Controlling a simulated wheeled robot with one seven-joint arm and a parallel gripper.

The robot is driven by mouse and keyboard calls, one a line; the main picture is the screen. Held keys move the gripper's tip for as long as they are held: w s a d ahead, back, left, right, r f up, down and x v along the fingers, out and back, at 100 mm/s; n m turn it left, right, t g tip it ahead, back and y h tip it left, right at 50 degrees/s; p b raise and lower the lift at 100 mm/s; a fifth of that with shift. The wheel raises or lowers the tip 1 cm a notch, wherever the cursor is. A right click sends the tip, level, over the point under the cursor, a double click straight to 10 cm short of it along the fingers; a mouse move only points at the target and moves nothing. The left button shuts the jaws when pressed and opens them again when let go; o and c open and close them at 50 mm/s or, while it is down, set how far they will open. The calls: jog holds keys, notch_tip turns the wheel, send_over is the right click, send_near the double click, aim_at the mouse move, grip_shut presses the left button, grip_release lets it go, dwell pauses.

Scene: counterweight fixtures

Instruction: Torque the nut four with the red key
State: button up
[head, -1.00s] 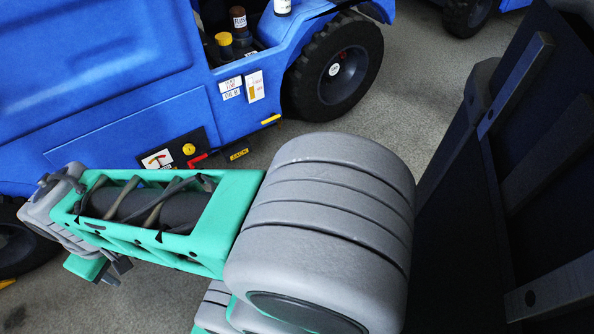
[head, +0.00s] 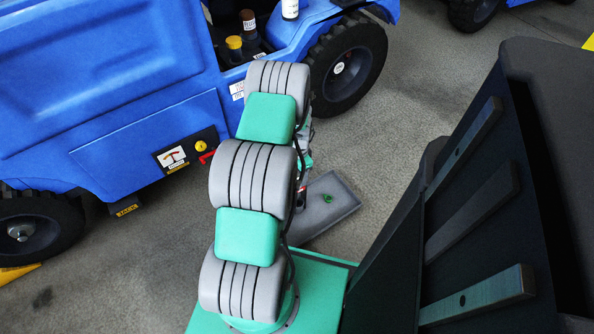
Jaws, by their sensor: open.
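My gripper (head: 302,190) shows only as a dark sliver behind my bent arm, low at the left side of a grey tray; it is open. A small red piece (head: 301,187) shows beside it, too hidden to tell whether it is a key. A small green piece (head: 327,198) lies in the tray (head: 345,204). I cannot pick out nut four.
The blue vehicle (head: 110,100) fills the upper left. Its left wheel (head: 35,228) is at the left edge. Bottles and a yellow-capped jar (head: 234,46) stand in its open bay. Grey floor (head: 420,95) is clear right of the vehicle. A dark slatted structure stands at the right.

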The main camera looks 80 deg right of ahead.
aim_at(298, 182)
notch_tip(298, 182, down, 9)
jog(key=b, duration=0.6)
jog(key=shift+w+r, duration=0.1)
jog(key=shift+c, duration=0.6)
grip_shut()
